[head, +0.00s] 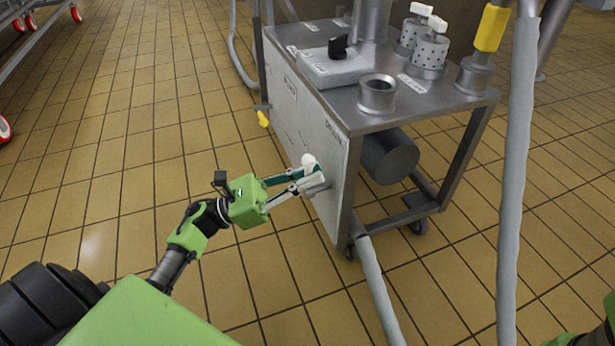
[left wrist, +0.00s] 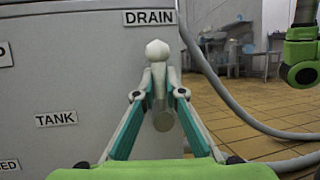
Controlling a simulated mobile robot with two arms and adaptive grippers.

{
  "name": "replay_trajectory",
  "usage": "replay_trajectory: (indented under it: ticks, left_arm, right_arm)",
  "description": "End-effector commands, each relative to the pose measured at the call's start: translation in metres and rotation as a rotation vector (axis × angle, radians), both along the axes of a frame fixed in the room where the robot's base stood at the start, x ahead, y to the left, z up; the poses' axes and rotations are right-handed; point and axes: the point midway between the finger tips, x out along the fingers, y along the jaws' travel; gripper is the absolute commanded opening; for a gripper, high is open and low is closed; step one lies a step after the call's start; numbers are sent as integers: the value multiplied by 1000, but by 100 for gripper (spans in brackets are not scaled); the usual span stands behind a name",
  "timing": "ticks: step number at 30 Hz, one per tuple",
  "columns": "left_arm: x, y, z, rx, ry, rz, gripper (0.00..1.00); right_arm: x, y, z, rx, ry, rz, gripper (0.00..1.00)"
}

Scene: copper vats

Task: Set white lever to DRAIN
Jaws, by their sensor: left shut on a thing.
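The white lever (head: 308,160) is on the grey side panel (head: 300,120) of the wheeled metal cart. In the left wrist view the lever (left wrist: 157,50) stands about upright, its round knob just below the DRAIN label (left wrist: 149,17). The TANK label (left wrist: 56,119) is lower and to the left on the panel. My left gripper (head: 318,178) is at the panel, shut on the lever, with its fingers (left wrist: 158,97) on either side below the knob. The fingers hide part of the lever's lower end. My right gripper is not in view.
The cart top (head: 430,98) carries a grey box with a black knob (head: 338,46) and perforated metal cylinders (head: 430,52). A grey hose (head: 378,290) runs from the cart's lower front corner, and another (head: 515,170) hangs at right.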

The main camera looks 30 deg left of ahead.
Motion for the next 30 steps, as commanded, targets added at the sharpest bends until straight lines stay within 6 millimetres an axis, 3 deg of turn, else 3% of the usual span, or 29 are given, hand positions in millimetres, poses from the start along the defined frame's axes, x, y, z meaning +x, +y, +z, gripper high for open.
replay_trajectory:
  ticks: [14, 15, 16, 30]
  left_arm:
    - [-1, -1, -1, 13, -8, -3, 0]
    - [-1, -1, -1, 13, -8, -3, 21]
    - [-1, -1, -1, 13, -8, -3, 28]
    - [-6, 7, -5, 9, -4, -1, 28]
  right_arm:
    - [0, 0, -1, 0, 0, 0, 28]
    - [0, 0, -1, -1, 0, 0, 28]
    - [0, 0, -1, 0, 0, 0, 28]
    - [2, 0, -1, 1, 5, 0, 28]
